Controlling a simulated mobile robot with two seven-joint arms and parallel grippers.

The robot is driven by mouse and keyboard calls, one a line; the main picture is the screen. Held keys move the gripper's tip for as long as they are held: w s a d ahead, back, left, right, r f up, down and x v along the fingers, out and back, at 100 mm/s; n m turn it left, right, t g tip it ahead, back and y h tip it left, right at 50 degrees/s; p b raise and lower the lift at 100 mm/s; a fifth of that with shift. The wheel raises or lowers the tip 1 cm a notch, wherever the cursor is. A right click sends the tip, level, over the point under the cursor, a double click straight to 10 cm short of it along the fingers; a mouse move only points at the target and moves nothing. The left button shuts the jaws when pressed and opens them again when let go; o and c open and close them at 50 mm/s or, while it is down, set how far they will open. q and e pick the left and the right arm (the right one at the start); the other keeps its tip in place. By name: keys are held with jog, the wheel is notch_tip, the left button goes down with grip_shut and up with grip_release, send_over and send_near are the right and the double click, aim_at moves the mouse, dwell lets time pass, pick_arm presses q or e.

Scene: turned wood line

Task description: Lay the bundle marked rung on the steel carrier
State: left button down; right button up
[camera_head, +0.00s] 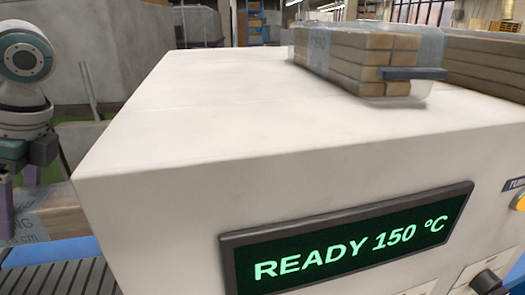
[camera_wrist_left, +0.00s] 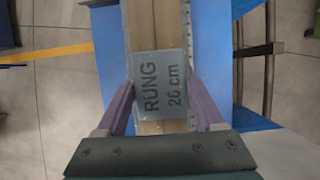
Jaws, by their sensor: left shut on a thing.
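The bundle marked RUNG 20 cm (camera_wrist_left: 160,85) is pale wood with a grey label, seen from above in the left wrist view. My left gripper (camera_wrist_left: 162,108) is shut on it, one purple finger at each side of the label. In the head view the bundle (camera_head: 62,212) shows at the left, partly hidden by the white machine. My left gripper (camera_head: 8,212) shows there at the picture's edge, cut off. I cannot clearly pick out the steel carrier; a perforated pale metal strip (camera_wrist_left: 187,25) runs along the bundle's right side. My right gripper is in neither view.
A large white machine (camera_head: 190,115) with a display reading READY 150 °C (camera_head: 350,243) fills the middle, close beside the held bundle. Wrapped wood bundles (camera_head: 350,55) lie on its top. A dark slatted surface (camera_head: 60,280) with blue edges lies low at the left.

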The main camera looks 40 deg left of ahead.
aim_at(63, 225)
pick_arm(q)
notch_tip(63, 225, down, 11)
jog(key=b, duration=0.2)
jog(key=shift+b, duration=0.3)
jog(key=shift+f+b, duration=0.65)
jog(key=shift+f, duration=1.55)
grip_release()
jog(key=p+v, duration=0.2)
jog(key=v, duration=1)
jog(key=shift+s, duration=0.1)
